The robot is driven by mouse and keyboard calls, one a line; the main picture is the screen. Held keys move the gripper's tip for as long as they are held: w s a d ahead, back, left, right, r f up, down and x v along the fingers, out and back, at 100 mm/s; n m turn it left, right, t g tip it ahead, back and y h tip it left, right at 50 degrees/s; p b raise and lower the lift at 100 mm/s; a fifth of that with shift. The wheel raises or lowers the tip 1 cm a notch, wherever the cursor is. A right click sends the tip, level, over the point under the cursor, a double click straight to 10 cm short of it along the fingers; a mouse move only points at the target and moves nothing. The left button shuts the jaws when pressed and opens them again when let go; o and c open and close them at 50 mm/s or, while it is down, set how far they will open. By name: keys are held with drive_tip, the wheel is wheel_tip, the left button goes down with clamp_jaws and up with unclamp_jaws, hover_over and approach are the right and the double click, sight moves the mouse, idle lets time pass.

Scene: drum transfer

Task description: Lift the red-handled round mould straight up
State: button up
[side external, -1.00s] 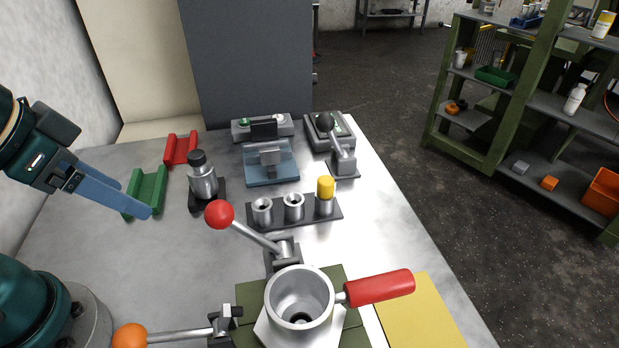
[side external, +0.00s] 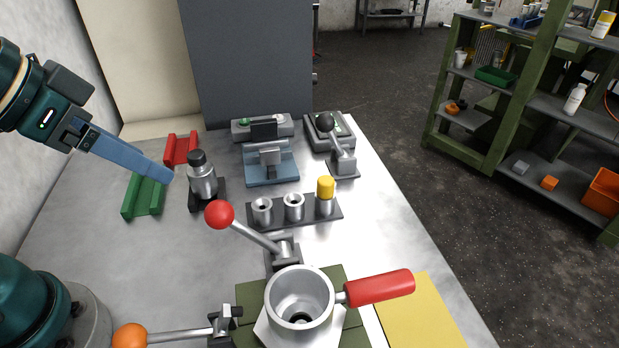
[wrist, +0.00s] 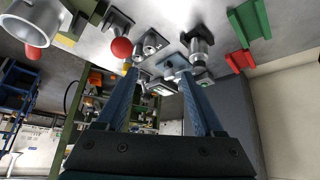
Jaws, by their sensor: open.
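The round mould (side external: 300,299) is a grey metal cup with a thick red handle (side external: 380,288) pointing right. It sits upright on an olive-green base (side external: 247,296) at the front of the table. In the wrist view the mould (wrist: 33,22) shows at the upper left, partly cut off by the frame edge.
A red-knobbed lever (side external: 219,214) and an orange-knobbed lever (side external: 130,336) stand close to the mould. A yellow mat (side external: 425,315) is right.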

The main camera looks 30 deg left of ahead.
drive_tip(key=w+d+r+m+h, duration=0.2)
drive_tip(key=w+d+r+m, duration=0.1)
drive_tip(key=w+d, duration=0.35)
drive_tip(key=m+g+h, duration=0.2)
drive_tip(key=m+g, duration=0.1)
approach(362, 283)
drive_tip(key=w+a, duration=0.2)
drive_tip(key=w, duration=0.4)
drive_tip(key=shift+m+g, duration=0.9)
drive_tip(key=s+d+f, duration=0.1)
drive_tip(key=f, duration=0.1)
drive_tip(key=s+d+f, duration=0.1)
drive_tip(key=d, duration=0.1)
drive_tip(key=s+d+f, duration=0.1)
drive_tip(key=f, duration=0.1)
drive_tip(key=shift+s+d+f, duration=0.25)
drive_tip(key=shift+d+f, duration=0.1)
drive_tip(key=shift+f, duration=0.05)
drive_tip(key=shift+x, duration=2.45)
clamp_jaws()
drive_tip(key=shift+r, duration=0.1)
